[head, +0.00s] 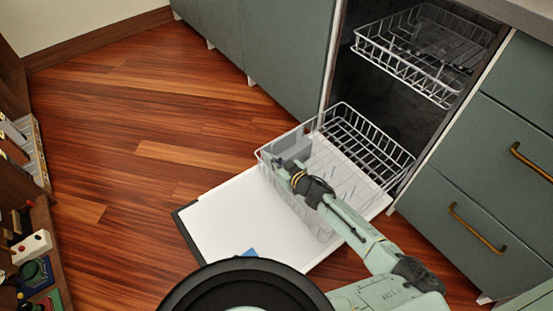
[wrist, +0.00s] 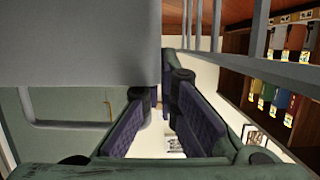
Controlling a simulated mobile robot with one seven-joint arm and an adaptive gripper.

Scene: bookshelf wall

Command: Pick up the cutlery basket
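The cutlery basket (head: 291,146) is a grey box at the left end of the pulled-out lower dishwasher rack (head: 385,160). My gripper (head: 280,158) is at the basket's near side, tilted down toward it. In the wrist view, my gripper (wrist: 165,88) has a gap between its dark fingers, with light background showing through. A large plain grey panel (wrist: 80,40), apparently the basket's wall, fills the upper left beside the fingertips. It overlaps the left fingertip, so contact cannot be told.
The white dishwasher door (head: 225,225) lies open under the rack, with a small blue patch on it. The upper rack (head: 425,50) is above right. Green drawers with brass handles stand at right. Wooden floor (head: 130,130) is clear at left; shelves with objects line the left edge.

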